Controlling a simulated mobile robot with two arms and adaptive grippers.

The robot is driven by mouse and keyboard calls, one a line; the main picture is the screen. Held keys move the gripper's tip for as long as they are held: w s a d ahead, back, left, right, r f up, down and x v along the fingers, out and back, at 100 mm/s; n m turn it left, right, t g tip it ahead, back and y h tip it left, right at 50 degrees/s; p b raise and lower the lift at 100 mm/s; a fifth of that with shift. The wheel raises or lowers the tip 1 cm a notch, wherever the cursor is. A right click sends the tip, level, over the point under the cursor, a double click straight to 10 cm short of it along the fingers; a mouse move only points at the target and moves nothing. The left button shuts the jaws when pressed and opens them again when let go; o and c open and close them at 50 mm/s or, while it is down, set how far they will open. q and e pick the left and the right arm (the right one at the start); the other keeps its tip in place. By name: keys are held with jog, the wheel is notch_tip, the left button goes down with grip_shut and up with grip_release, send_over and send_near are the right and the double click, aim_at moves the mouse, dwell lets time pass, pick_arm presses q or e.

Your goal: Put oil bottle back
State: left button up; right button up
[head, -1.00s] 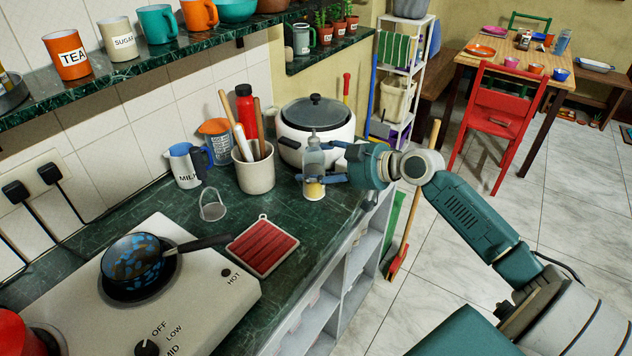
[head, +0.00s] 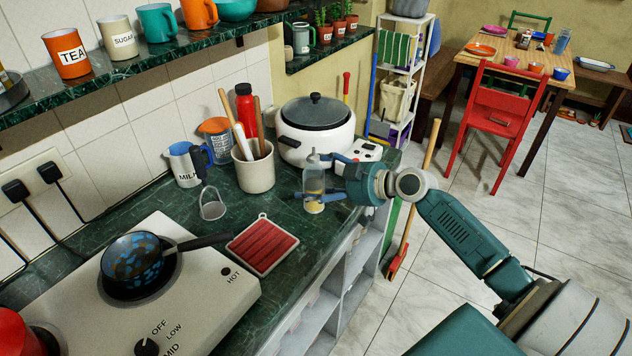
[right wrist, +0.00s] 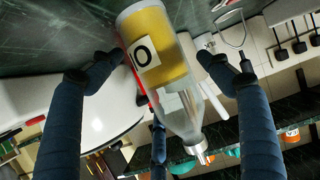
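The oil bottle (head: 314,181) is clear, with yellow oil low in it. It appears upright on the green counter, in front of the white cooker. It also fills the middle of the right wrist view (right wrist: 163,50), where a pale label marked "O" shows on it. My right gripper (head: 316,178) is around the bottle, one finger on each side. In the right wrist view (right wrist: 155,68) its fingers are spread, with a gap between each fingertip and the glass. My left gripper is in neither view.
The white cooker (head: 316,145) stands close behind the bottle. A utensil pot (head: 254,172) and a small strainer (head: 212,207) are left of it. A red trivet (head: 262,245) lies nearer the hob. The counter edge is close on the right.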

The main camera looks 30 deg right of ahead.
jog(key=shift+r, duration=0.2)
jog(key=p+v, duration=0.3)
jog(key=v, duration=0.9)
jog(key=s+d+f+m+g+h, duration=0.1)
jog(key=s+d+f+m+h, duration=0.15)
jog(key=f, duration=0.85)
jog(key=s+d+f+m+g+h, duration=0.15)
jog(key=s+f, duration=0.25)
jog(key=f, duration=0.7)
jog(key=s+d+f+m+g+h, duration=0.1)
jog(key=s+d+f+m+g, duration=0.15)
jog(key=f, duration=0.75)
jog(key=s+a+f+g, duration=0.1)
jog(key=s+a+f, duration=0.3)
jog(key=s+f, duration=0.35)
jog(key=s+a+f+n+g, duration=0.1)
jog(key=s+a+f+g, duration=0.1)
jog(key=s+a+f, duration=0.35)
jog(key=s+a+f+g, duration=0.1)
jog(key=s+a+f, duration=0.2)
jog(key=s+f, duration=0.6)
jog(key=s+a+f+n+g, duration=0.2)
jog(key=s+a+f, duration=0.5)
jog(key=s+a, duration=0.4)
jog(key=shift+s+a+n, duration=0.25)
jog(key=shift+a+n, duration=0.2)
jog(key=shift+a, duration=0.5)
